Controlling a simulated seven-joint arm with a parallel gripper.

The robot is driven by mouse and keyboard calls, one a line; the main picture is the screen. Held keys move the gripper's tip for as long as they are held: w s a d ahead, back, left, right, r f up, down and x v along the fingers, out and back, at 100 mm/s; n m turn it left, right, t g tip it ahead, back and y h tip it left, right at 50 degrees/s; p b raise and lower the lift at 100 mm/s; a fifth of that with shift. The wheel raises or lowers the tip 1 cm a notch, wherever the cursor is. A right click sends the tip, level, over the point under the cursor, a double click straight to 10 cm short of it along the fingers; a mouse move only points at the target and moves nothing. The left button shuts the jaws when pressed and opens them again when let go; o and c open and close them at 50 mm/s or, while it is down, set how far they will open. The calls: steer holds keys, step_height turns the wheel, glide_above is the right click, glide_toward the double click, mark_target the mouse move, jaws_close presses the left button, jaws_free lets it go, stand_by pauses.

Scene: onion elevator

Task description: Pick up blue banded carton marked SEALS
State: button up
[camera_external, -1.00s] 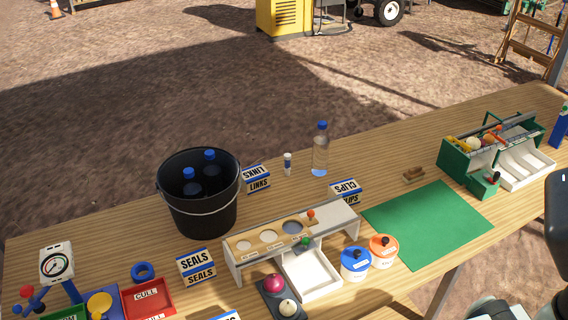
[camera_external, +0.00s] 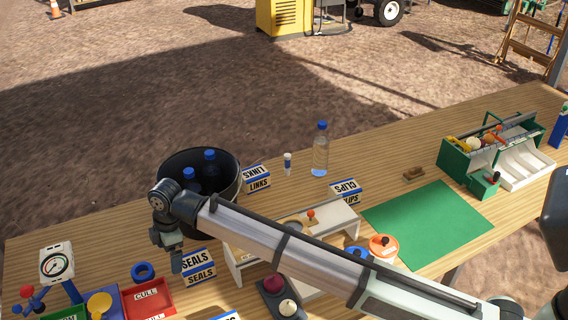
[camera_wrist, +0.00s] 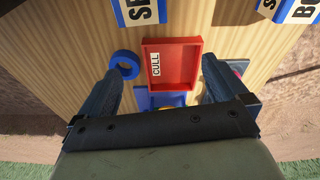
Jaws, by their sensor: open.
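The blue-banded white carton marked SEALS (camera_external: 200,268) stands on the wooden table, just left of the white rack. In the wrist view, a carton whose label begins "SE" (camera_wrist: 138,12) is cut off by the top edge, ahead of my fingers. My gripper (camera_external: 172,258) hangs just left of the SEALS carton in the external view, pointing down. Its two fingers (camera_wrist: 158,82) are apart with nothing held between them. My wrist and arm hide part of the bucket and the rack behind.
A red CULL tray (camera_wrist: 185,72) and a blue ring (camera_wrist: 124,54) lie near my fingers. A black bucket with blue-capped bottles (camera_external: 226,205) stands behind my wrist. Other blue-banded cartons, LINKS (camera_external: 258,180) and CLIPS (camera_external: 346,190), stand farther right. A green mat (camera_external: 430,222) is clear.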

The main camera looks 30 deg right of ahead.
steer(key=m+h, duration=0.1)
steer(key=h, duration=0.1)
glide_above(195, 260)
steer(key=f, duration=0.7)
steer(key=shift+s+a, duration=0.15)
steer(key=shift+a, duration=0.05)
steer(key=shift+d+f, duration=0.1)
steer(key=shift+f, duration=3)
steer(key=shift+c, duration=0.2)
steer(key=c, duration=1.1)
